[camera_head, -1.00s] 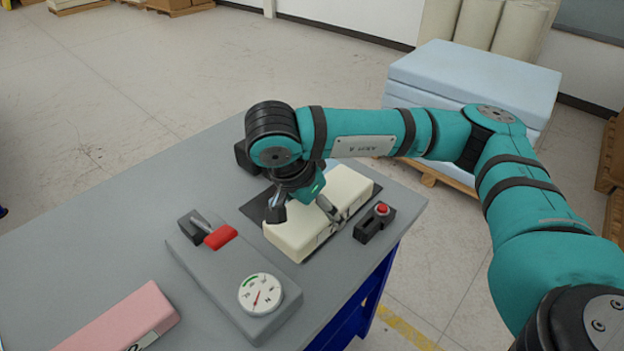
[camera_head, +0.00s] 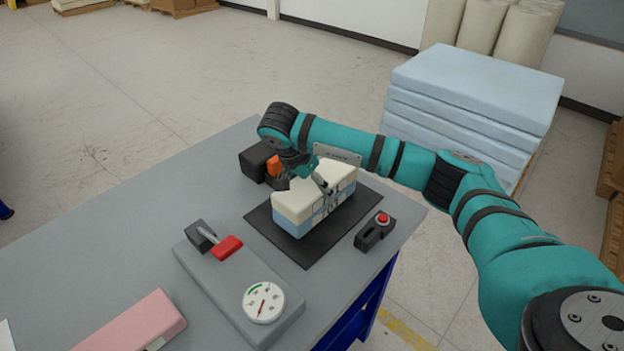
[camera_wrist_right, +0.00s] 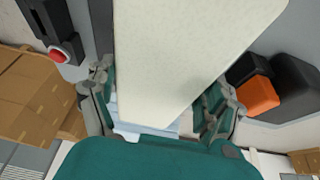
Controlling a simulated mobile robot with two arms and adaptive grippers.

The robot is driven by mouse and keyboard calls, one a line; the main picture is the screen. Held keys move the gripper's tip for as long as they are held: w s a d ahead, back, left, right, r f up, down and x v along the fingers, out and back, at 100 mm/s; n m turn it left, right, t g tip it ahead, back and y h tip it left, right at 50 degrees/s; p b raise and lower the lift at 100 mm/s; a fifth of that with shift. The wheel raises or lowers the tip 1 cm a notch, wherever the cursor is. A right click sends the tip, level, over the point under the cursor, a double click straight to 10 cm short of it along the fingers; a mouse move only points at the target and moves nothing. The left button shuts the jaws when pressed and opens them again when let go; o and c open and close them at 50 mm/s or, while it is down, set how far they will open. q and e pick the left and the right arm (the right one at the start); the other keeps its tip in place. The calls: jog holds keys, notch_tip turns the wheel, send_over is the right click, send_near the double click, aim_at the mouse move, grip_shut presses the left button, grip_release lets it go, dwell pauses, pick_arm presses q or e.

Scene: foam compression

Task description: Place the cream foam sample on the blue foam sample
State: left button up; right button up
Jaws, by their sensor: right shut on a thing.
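The cream foam sample (camera_head: 300,195) lies level over the blue foam sample (camera_head: 291,229), with their edges roughly lined up. No gap shows between them, but I cannot tell whether the blue one bears its full weight. The blue sample stands on a dark mat (camera_head: 310,252). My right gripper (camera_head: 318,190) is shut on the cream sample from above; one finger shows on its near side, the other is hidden. My left gripper is not in view.
A black device with a red button (camera_head: 375,230) stands right of the mat, near the table edge. A grey dial gauge unit (camera_head: 235,285) with a red lever and a pink foam block (camera_head: 135,325) lie nearer. A dark box (camera_head: 256,160) stands behind the stack.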

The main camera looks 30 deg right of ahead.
jog(key=shift+f, duration=0.2)
jog(key=o, duration=0.8)
jog(key=shift+c, duration=0.2)
jog(key=shift+r, duration=0.1)
jog(key=shift+r, duration=0.2)
jog(key=shift+a+r, duration=0.2)
jog(key=shift+r, duration=0.1)
jog(key=b+v, duration=0.1)
jog(key=v, duration=1)
jog(key=shift+b, duration=0.4)
